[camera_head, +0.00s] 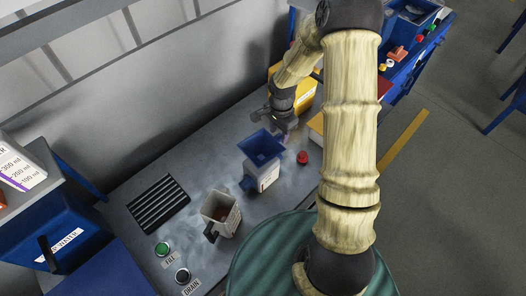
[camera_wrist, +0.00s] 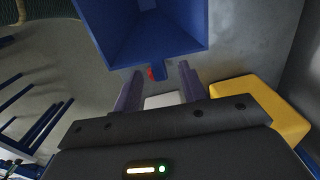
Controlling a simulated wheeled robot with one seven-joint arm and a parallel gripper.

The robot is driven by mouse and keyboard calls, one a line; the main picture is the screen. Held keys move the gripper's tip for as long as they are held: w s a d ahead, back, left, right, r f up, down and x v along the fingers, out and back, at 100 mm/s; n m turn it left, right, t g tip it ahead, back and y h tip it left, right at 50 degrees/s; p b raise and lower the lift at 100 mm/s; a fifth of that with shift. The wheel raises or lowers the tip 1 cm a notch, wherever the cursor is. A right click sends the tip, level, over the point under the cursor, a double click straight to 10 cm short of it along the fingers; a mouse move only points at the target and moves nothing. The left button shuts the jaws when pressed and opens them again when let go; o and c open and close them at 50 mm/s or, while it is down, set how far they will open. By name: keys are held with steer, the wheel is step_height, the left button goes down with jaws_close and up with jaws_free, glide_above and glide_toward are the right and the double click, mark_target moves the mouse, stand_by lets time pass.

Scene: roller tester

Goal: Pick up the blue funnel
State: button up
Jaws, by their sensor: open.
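The blue funnel (camera_head: 260,147) has a wide square mouth and sits on top of a small labelled container (camera_head: 267,177) with a blue handle. In the wrist view the funnel (camera_wrist: 150,32) fills the top middle, with a small blue tab at its near edge. My gripper (camera_head: 279,118) is just behind the funnel in the head view. In the wrist view my gripper (camera_wrist: 158,82) is open, its two fingers pointing toward the funnel with the tab between their lines. Nothing is held. Whether the fingers touch the funnel or tab, I cannot tell.
A red cap (camera_head: 302,158) lies right of the funnel. A yellow box (camera_head: 304,92) stands close behind my gripper. A grey jug (camera_head: 219,212) with a dark handle stands in front, left of a green ribbed drum (camera_head: 262,262). A black grille (camera_head: 158,204) lies on the left bench.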

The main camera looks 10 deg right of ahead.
mark_target(278, 136)
steer(key=f+p, duration=0.1)
steer(key=f, duration=0.2)
steer(key=shift+s+a+f+p, duration=0.1)
steer(key=shift+a+f+p, duration=0.1)
steer(key=shift+f+p, duration=0.15)
steer(key=shift+f, duration=0.3)
steer(key=c, duration=0.5)
jaws_close()
step_height(278, 136, up, 10)
steer(key=b, duration=0.2)
steer(key=shift+b, duration=0.4)
